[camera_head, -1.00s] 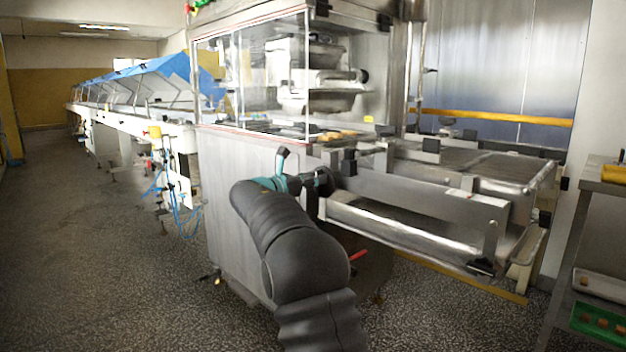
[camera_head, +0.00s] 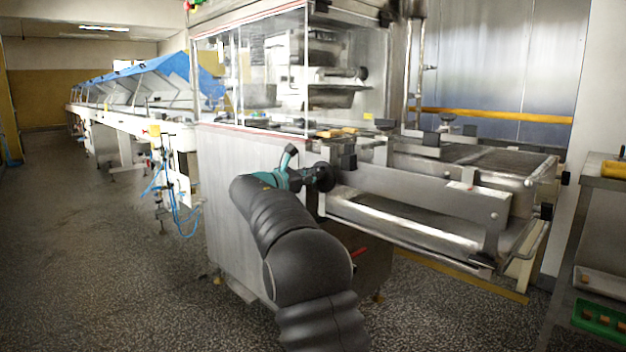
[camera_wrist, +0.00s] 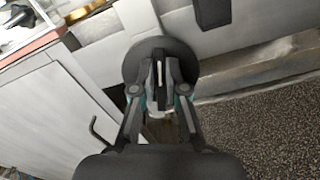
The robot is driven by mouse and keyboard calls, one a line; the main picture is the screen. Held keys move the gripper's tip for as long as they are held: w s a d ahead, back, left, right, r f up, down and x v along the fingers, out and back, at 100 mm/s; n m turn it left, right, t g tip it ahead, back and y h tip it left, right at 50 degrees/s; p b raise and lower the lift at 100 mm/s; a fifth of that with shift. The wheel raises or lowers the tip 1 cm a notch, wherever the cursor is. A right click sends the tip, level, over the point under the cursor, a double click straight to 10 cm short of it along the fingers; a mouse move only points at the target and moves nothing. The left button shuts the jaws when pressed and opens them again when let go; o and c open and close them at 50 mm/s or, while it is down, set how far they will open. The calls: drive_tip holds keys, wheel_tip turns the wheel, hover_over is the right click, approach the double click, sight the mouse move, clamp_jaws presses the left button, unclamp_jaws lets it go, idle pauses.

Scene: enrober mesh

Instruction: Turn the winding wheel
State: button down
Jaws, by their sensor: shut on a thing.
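The winding wheel (camera_wrist: 134,64) is a round black disc on the side of the steel machine. In the wrist view it sits straight ahead, behind the fingertips. My gripper (camera_wrist: 160,80) is shut on the wheel at its middle, where a pale upright strip shows between the fingers. In the head view the wheel (camera_head: 326,177) shows as a dark disc at the machine's front corner, with my gripper (camera_head: 306,179) against it from the left. The fingers hide part of the wheel, so the exact grip is hard to see.
The steel frame rail (camera_head: 420,190) of the mesh conveyor runs right from the wheel. A grey cabinet panel (camera_head: 225,180) stands to the left. A bent dark handle (camera_wrist: 98,130) sits on the panel below left of my gripper. The speckled floor (camera_head: 110,270) is open at left.

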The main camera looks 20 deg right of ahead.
sight(324, 185)
drive_tip(key=m+b, duration=0.2)
drive_tip(key=m, duration=0.1)
drive_tip(key=s+f+m+b, duration=0.1)
drive_tip(key=m+b, duration=0.4)
drive_tip(key=m, duration=0.2)
drive_tip(key=shift+s+d+f+b, duration=0.15)
drive_tip(key=shift+d+f+b, duration=0.1)
drive_tip(key=shift+f+b, duration=0.1)
drive_tip(key=m, duration=0.1)
drive_tip(key=m+b, duration=0.2)
drive_tip(key=shift+f+m, duration=0.25)
drive_tip(key=shift+m, duration=0.15)
drive_tip(key=m+b, duration=0.1)
drive_tip(key=m, duration=0.1)
drive_tip(key=shift+f+m, duration=0.15)
drive_tip(key=shift+m, duration=0.25)
drive_tip(key=m, duration=0.3)
drive_tip(key=shift+f+m, duration=0.25)
drive_tip(key=shift+m, duration=0.05)
drive_tip(key=m, duration=0.6)
drive_tip(key=shift+w+a+f, duration=0.15)
drive_tip(key=shift+w+f, duration=0.25)
